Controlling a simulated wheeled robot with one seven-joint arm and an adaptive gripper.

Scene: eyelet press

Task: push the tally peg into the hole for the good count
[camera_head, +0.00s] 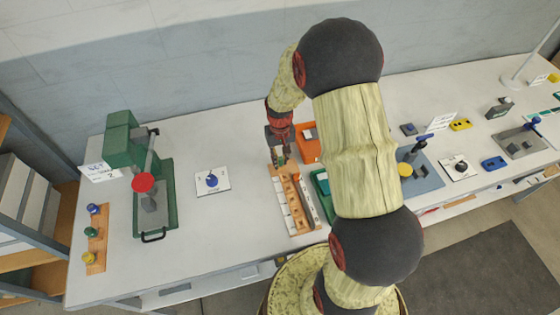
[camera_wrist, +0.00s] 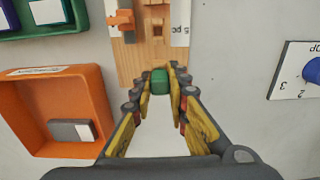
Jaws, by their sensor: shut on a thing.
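A green block-like peg (camera_wrist: 160,82) sits between my fingertips in the wrist view. My gripper (camera_wrist: 160,88) is shut on it. In the head view my gripper (camera_head: 279,157) is at the far end of the wooden tally board (camera_head: 291,200). The board also shows in the wrist view (camera_wrist: 128,62), with a square hole (camera_wrist: 157,30) ahead of the peg. An orange peg (camera_wrist: 122,20) stands beside that hole to the left. A white label (camera_wrist: 181,28) with upside-down "5 pc" is to the right. The peg's lower end is hidden.
An orange tray (camera_wrist: 103,85) with a grey and white block lies left of my fingers in the wrist view. A white dial card (camera_wrist: 290,82) is at the right. In the head view a green press (camera_head: 155,215) stands at the left.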

